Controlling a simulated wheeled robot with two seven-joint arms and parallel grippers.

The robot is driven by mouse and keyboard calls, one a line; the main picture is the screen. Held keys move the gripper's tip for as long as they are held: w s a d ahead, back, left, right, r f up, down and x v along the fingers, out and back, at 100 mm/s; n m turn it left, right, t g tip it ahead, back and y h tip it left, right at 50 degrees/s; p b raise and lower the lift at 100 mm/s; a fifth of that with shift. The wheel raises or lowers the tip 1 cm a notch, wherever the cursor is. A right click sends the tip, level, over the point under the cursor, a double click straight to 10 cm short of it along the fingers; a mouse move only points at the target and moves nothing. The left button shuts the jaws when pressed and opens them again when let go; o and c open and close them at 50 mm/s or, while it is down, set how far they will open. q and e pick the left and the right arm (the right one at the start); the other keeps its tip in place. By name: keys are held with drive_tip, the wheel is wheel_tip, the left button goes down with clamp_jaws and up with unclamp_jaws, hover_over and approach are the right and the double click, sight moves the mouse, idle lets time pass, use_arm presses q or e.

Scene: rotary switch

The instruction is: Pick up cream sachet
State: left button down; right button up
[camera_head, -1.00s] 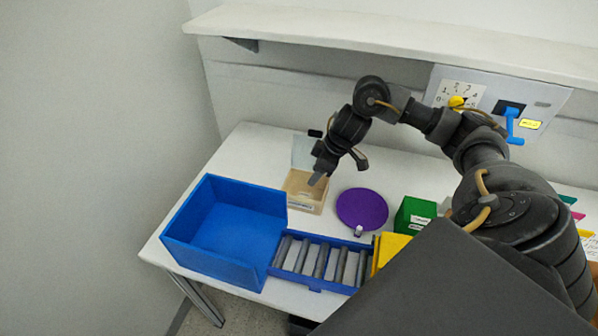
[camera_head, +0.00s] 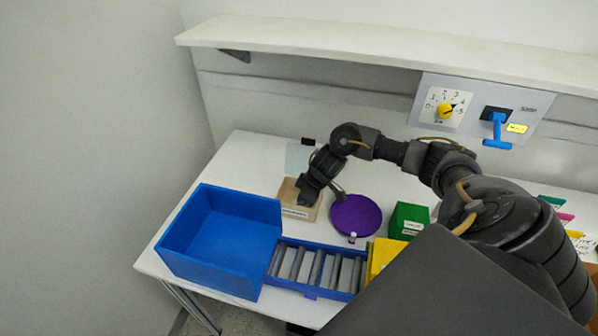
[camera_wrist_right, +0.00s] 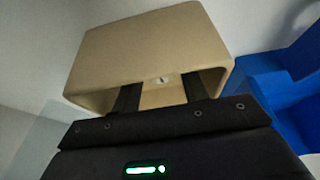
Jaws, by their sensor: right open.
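A small tan open box (camera_head: 315,212) with a white label on its front stands on the table, left of the purple disc. My right gripper (camera_head: 306,197) points down at it, and its tips are hidden there in the head view. In the right wrist view the gripper (camera_wrist_right: 161,92) has its two dark fingers apart, reaching into the mouth of the tan box (camera_wrist_right: 150,45). A tiny pale spot shows between the fingers near the rim; I cannot tell whether it is the cream sachet. I cannot make out a sachet elsewhere. My left gripper is out of view.
A large blue bin (camera_head: 195,262) stands left of the tan box. A roller tray (camera_head: 311,294) lies in front. A purple disc (camera_head: 356,215), a green box (camera_head: 408,220) and a yellow box (camera_head: 383,255) are to the right. A shelf (camera_head: 330,45) runs behind.

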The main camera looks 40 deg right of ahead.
drive_tip(key=shift+c, duration=0.2)
drive_tip(key=c, duration=0.7)
